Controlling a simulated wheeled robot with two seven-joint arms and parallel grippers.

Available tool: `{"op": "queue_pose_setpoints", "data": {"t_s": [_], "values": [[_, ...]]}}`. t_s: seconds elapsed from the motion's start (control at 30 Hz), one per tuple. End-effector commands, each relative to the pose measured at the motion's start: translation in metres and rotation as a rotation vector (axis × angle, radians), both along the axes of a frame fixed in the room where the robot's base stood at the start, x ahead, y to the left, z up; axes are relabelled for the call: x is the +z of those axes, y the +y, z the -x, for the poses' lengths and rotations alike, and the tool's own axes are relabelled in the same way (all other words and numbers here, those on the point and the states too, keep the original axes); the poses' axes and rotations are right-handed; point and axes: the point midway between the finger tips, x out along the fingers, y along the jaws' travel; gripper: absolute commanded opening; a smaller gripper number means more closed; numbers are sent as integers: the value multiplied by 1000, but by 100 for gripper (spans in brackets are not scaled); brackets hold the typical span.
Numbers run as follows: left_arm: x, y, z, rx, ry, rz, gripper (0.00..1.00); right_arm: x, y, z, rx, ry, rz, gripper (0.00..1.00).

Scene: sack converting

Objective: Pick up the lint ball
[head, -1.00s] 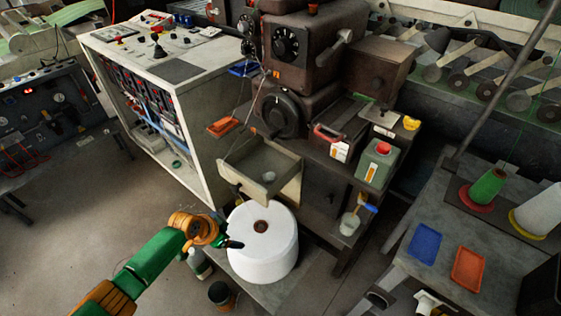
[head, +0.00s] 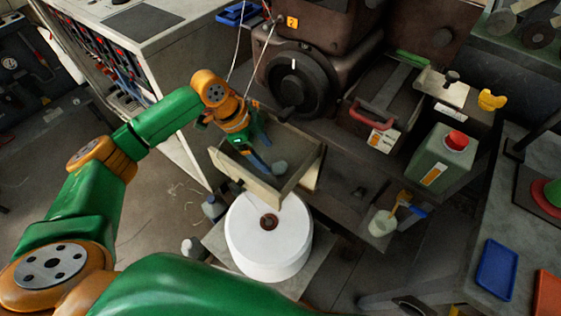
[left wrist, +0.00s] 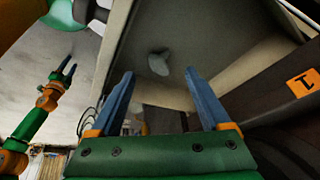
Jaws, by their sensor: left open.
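The lint ball (head: 280,167) is a small grey lump on the floor of an open cream drawer (head: 244,173) under the dark machine. My left gripper (head: 262,155) is over the drawer, its blue fingers pointing down into it, beside and left of the ball. In the left wrist view the lint ball (left wrist: 158,63) lies beyond the gap between the open, empty fingers of my left gripper (left wrist: 160,75); I see no contact. Another green and orange arm of mine, with blue fingers (left wrist: 65,70), shows small at the left of that view; its jaw opening is unclear.
A large white roll (head: 262,245) stands just below the drawer front. The machine's black handwheel (head: 297,85) is close behind the drawer. A green can with a red cap (head: 442,160) and a cup (head: 382,224) are to the right.

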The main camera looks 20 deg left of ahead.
Motion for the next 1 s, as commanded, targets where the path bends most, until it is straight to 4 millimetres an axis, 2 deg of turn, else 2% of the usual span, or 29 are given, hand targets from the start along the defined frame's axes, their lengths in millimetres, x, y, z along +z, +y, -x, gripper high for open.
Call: {"op": "queue_pose_setpoints", "data": {"t_s": [0.23, 0.33, 0.5, 0.53, 0.57, 0.8, 0.83, 1.0], "values": [[-43, -17, -5, 1, 2, 2, 80, 1, 0, 2, 0, 4, 1, 50], [-51, -19, -7, 2, 0, 0, 80, 1, 0, 2, 0, 4, 1, 50], [-51, -19, -7, 3, -1, 0, 80, 1, 0, 2, 0, 4, 1, 50], [-51, -19, -7, 3, -1, 0, 78, 1, 0, 2, 0, 3, 1, 50], [-51, -19, -7, 3, -1, 0, 70, 1, 0, 2, 0, 3, 1, 50], [-51, -19, -7, 3, -1, 0, 5, 1, 0, 1, 0, 2, 0, 50], [-51, -19, -7, 3, -1, 0, 0, 1, 0, 1, 0, 2, 0, 50], [-51, -19, -7, 3, -1, 0, 0, 1, 0, 1, 0, 1, 0, 50]]}}
